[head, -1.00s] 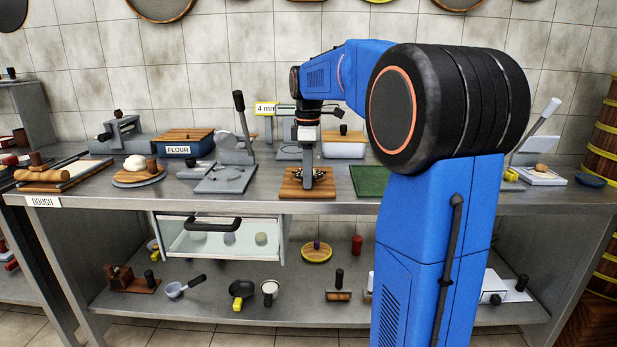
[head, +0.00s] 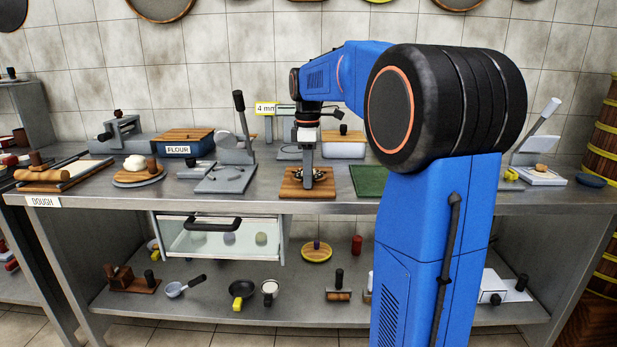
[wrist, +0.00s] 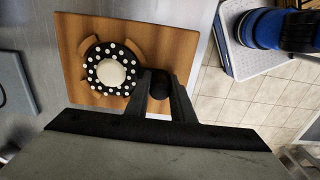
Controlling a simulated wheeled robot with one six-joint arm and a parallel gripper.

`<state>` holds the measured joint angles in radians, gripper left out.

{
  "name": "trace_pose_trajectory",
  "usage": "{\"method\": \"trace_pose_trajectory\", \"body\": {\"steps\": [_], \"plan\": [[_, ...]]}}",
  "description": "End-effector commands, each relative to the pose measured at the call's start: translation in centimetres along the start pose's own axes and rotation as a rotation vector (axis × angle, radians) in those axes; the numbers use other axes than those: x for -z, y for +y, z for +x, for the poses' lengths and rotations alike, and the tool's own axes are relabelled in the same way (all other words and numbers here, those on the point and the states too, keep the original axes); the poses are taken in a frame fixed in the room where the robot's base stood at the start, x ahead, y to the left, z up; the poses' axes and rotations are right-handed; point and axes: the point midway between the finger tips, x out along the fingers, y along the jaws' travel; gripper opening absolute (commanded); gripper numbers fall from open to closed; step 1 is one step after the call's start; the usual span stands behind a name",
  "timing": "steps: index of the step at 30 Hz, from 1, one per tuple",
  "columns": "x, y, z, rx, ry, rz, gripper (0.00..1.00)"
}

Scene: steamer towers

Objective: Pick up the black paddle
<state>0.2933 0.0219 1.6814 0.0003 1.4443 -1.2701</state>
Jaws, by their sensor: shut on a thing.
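The black paddle shows in the wrist view as a black knob-like handle (wrist: 160,86) between my fingertips, beside a black disc (wrist: 112,70) with white dots and a pale round middle. The disc lies over a square wooden board (wrist: 72,30), with lighter brown pieces around its edge. I cannot tell for sure how handle and disc join. My gripper (wrist: 161,88) is shut on the handle. In the head view my gripper (head: 306,180) is low over the wooden board (head: 307,192), and the disc (head: 320,175) shows small just right of it. Whether the paddle touches the board is hidden.
A grey lever press (head: 230,180) stands left of the board and a green mat (head: 369,180) lies to its right. A white bin (head: 344,148) and a 4 mm sign (head: 265,108) stand behind. An open drawer (head: 215,240) hangs below the bench.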

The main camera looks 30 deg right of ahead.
Motion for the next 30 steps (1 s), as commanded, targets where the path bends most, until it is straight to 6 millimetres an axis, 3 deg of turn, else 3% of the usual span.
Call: {"method": "trace_pose_trajectory", "body": {"steps": [30], "plan": [[0.0,0.1,-2.7,-0.006,0.002,0.000,0.00]]}}
